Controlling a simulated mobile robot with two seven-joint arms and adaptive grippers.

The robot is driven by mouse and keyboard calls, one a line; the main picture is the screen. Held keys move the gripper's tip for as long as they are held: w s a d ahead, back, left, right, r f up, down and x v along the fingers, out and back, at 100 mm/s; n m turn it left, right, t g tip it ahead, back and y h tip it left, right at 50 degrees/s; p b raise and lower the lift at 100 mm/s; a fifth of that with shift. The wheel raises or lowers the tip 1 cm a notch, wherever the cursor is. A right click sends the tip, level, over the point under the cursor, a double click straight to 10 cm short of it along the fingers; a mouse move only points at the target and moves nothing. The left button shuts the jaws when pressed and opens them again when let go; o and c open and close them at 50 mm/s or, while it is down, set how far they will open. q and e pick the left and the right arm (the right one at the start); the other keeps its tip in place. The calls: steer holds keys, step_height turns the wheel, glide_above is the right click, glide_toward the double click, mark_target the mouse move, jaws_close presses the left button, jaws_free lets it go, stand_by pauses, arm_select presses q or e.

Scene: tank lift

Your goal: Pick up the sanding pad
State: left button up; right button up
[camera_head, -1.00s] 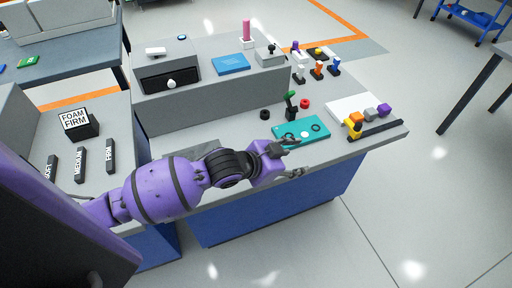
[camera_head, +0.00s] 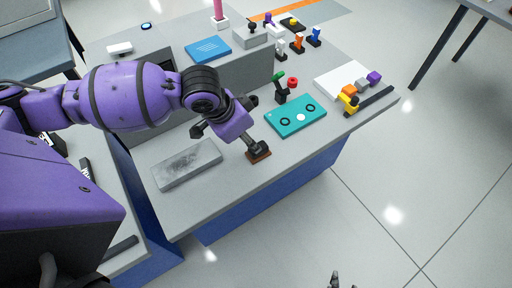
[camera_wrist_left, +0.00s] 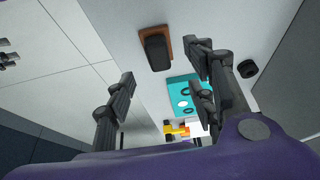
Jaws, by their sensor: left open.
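The sanding pad, a small brown block with a dark grip on top (camera_head: 259,154), lies on the grey worktop near its front edge. It also shows at the top middle of the left wrist view (camera_wrist_left: 156,50). My left gripper (camera_head: 224,120) is above the worktop, up and left of the pad in the head view. In the left wrist view its fingers (camera_wrist_left: 162,76) are spread with nothing between them, and the pad lies beyond them, apart. Part of my right gripper (camera_head: 342,281) shows at the bottom edge of the head view; its jaw state is unclear.
A grey slab (camera_head: 187,164) lies left of the pad. A teal panel with rings (camera_head: 296,116) lies to its right, with a green-topped dark stand (camera_head: 281,90) behind. A white board (camera_head: 341,81) and coloured blocks are farther right. The front edge is close to the pad.

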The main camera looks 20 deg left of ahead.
mark_target(253, 158)
arm_select(q)
steer(key=x, duration=0.6)
steer(key=shift+d+r, duration=0.1)
steer(key=shift+d, duration=0.05)
steer(key=shift+w+d+f, duration=0.15)
steer(key=shift+w+f, duration=0.05)
steer(key=shift+f, duration=0.2)
arm_select(e)
steer(key=shift+d+f, duration=0.25)
steer(key=shift+d, duration=0.1)
arm_select(q)
steer(key=shift+c, duration=1.2)
steer(key=c, duration=1)
arm_select(e)
steer(key=shift+a, duration=0.1)
arm_select(q)
steer(key=shift+r, duration=0.1)
